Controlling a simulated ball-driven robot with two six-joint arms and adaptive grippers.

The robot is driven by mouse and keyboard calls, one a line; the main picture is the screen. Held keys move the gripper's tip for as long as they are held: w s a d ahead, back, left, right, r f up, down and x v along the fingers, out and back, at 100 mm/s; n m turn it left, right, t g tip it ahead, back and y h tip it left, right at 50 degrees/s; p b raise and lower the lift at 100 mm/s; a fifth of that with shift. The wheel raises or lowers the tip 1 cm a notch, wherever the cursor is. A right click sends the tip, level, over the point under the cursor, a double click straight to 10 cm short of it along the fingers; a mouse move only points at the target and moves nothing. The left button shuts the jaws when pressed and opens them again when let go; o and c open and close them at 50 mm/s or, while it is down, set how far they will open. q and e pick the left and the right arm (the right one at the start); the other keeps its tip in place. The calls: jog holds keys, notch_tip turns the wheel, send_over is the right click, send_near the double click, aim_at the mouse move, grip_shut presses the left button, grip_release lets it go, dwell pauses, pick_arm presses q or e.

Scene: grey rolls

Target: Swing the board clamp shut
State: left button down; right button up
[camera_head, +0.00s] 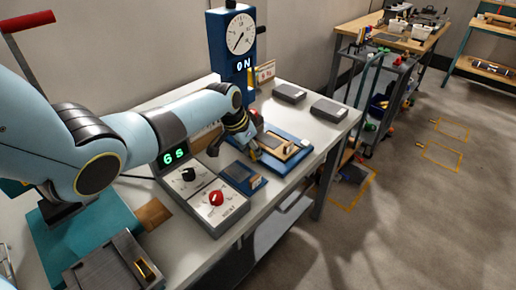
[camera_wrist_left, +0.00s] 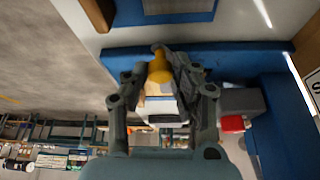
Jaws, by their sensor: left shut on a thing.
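The board clamp shows as a blue base (camera_head: 304,153) on the white bench, with a pale wooden piece (camera_head: 274,140) on it. In the left wrist view the blue base (camera_wrist_left: 275,62) spans the top and right. My left gripper (camera_head: 247,147) is at the clamp's near left side. In the wrist view its fingers (camera_wrist_left: 160,68) are shut on a small yellow knob (camera_wrist_left: 158,66). A grey block (camera_wrist_left: 240,101) with a red end (camera_wrist_left: 232,123) sits beside the fingers. The gripper partly hides the clamp, so how far its arm is swung is unclear. My right gripper is not in view.
A grey control box (camera_head: 220,206) with a red knob and a small blue plate (camera_head: 242,178) lie close by on the near side. A blue dial gauge post (camera_head: 235,45) stands behind. Two grey blocks (camera_head: 289,92) (camera_head: 329,110) lie at the bench's far end.

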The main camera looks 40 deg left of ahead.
pick_arm(q)
jog(key=m+b, duration=0.1)
jog(key=a+m+h, duration=0.1)
jog(key=m, duration=0.1)
jog(key=shift+s+a+f+b, duration=0.15)
jog(key=shift+s+a+b, duration=0.1)
jog(key=shift+b, duration=0.1)
jog(key=shift+s+a+m+g+h+b, duration=0.1)
jog(key=shift+a+m+g+h+b, duration=0.2)
jog(key=shift+m+b, duration=0.3)
jog(key=c, duration=1.1)
grip_release()
jog(key=shift+a+r, duration=0.1)
jog(key=shift+r, duration=0.1)
jog(key=v, duration=1.1)
jog(key=shift+r, duration=0.4)
